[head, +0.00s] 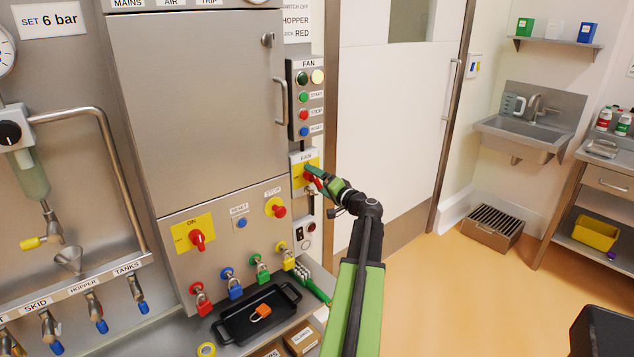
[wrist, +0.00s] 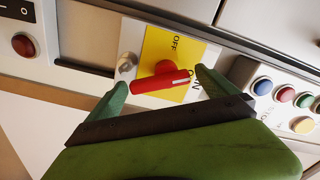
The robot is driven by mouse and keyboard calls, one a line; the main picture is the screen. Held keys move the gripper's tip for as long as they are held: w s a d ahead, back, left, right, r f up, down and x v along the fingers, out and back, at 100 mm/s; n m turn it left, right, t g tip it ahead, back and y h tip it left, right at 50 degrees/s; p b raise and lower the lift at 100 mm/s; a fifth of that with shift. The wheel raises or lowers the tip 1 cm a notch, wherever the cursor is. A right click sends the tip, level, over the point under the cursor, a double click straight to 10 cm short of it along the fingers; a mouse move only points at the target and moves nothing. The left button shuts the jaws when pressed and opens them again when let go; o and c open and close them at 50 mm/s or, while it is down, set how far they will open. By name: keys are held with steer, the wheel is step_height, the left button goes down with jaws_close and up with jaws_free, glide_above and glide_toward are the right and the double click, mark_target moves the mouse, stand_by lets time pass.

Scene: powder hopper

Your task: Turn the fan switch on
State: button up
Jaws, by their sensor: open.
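The fan switch is a red rotary handle (wrist: 160,82) on a yellow plate (wrist: 158,48) in the wrist view. The word OFF shows at the plate's top, and ON sits at its right, partly covered. The handle's white-marked end points right, close to the ON lettering. My gripper (wrist: 161,89) is open, with one green finger on each side of the handle. I cannot tell whether either finger touches it. In the head view my gripper (head: 314,174) reaches the FAN plate (head: 299,159) and hides most of the handle.
Above the switch is a FAN button box (head: 304,100) with lamps. Below are a red ON/OFF switch (head: 197,239), several padlocks and a black tray (head: 235,318). A cabinet door handle (head: 280,101) stands out at left.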

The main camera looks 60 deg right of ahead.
steer(key=v, duration=1.7)
steer(key=shift+s, duration=0.2)
steer(key=shift+a, duration=0.15)
steer(key=x, duration=1.8)
steer(key=shift+w+a+f, duration=0.1)
steer(key=shift+f, duration=0.05)
steer(key=shift+c, duration=0.5)
